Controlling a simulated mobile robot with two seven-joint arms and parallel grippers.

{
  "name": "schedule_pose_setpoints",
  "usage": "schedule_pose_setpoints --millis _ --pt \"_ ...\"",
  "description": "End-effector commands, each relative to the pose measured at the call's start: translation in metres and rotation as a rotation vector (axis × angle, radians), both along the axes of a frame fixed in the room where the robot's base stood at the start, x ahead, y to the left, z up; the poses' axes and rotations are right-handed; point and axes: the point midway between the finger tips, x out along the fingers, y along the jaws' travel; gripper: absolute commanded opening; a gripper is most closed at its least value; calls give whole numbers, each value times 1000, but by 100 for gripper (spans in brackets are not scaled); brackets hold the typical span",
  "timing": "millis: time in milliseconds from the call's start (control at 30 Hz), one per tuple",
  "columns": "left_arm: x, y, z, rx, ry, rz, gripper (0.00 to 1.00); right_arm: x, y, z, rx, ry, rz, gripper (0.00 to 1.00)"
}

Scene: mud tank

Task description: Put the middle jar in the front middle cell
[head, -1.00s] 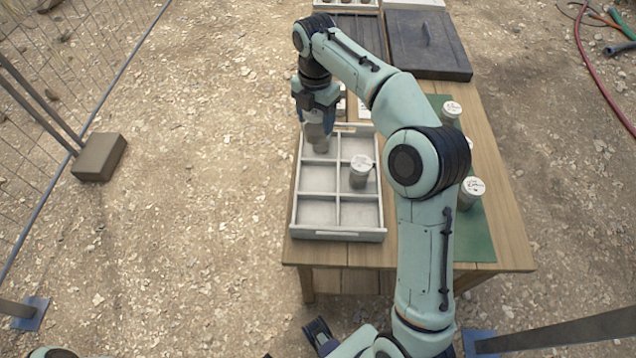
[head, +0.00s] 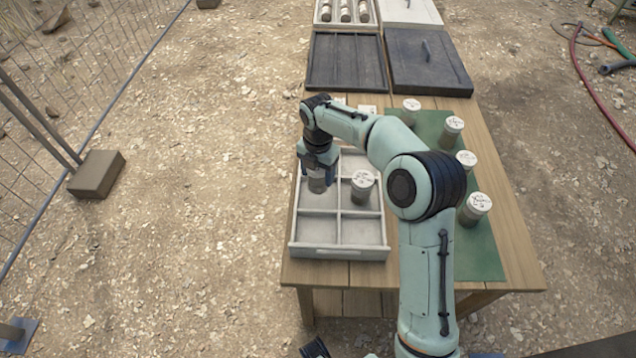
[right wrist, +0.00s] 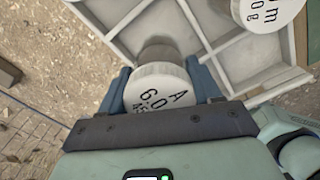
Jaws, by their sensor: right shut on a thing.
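My right gripper (head: 318,180) is shut on a grey jar with a white lid (right wrist: 160,88), lettered in black in the right wrist view. The jar (head: 317,186) is upright over the left column of the pale divided tray (head: 340,252). I cannot tell whether its base touches the cell floor. Another white-lidded jar (head: 362,184) stands in the right column beside it; its lid also shows in the right wrist view (right wrist: 262,12). Several more jars, such as the nearest (head: 475,207), stand on the green mat (head: 470,255). My left gripper is not clearly seen.
The two nearest tray cells are empty. Behind the tray are a dark shallow tray (head: 345,62), a dark lidded board (head: 428,62) and a pale rack of cylinders (head: 345,22). My right forearm passes over the mat's left side. The wooden table (head: 520,255) has bare edges.

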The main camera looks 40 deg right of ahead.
Motion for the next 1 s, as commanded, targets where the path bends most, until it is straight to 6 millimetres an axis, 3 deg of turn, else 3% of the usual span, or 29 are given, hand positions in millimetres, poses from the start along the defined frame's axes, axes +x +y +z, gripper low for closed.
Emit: schedule_pose_setpoints --millis 100,233,700,733,767,800,1000 --pt "1 0 -4 1 -5 2 43 -1 0 -25 1 5 0 13" --pt "2 0 -5 1 -9 2 43 0 0 -42 0 2 0 13" --pt "3 0 -6 2 -11 2 43 0 0 -49 0 0 0 13" --pt "3 0 -6 2 -11 2 43 0 0 -50 0 2 0 73" --pt "3 0 -6 2 -11 2 43 0 0 -50 0 2 0 83" --pt "3 0 -6 2 -11 2 43 0 0 -50 0 2 0 89" --pt "3 0 -6 2 -11 2 43 0 0 -49 0 2 0 89"
